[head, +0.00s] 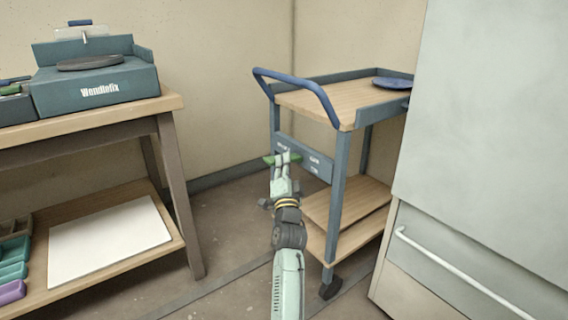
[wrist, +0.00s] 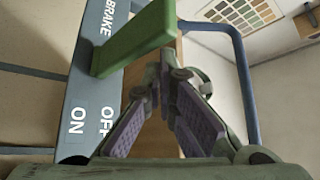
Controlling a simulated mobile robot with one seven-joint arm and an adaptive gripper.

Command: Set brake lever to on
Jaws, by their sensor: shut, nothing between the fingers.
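The green brake lever (head: 268,160) is on the grey-blue brake panel (head: 316,167) at the end of the cart. In the wrist view the lever (wrist: 135,42) crosses the panel (wrist: 84,92), which bears the words BRAKE, ON and OFF. I cannot tell which word it is set to. My gripper (head: 282,157) is in front of the lever and hides part of it in the head view. In the wrist view my gripper's fingertips (wrist: 166,62) are together, empty, just beside the lever; I cannot tell whether they touch it.
The cart has a blue handle (head: 318,94) above the panel and a blue plate (head: 392,84) on top. A workbench (head: 120,115) stands at left and a large pale cabinet (head: 480,120) at right. Floor (head: 225,240) is clear between bench and cart.

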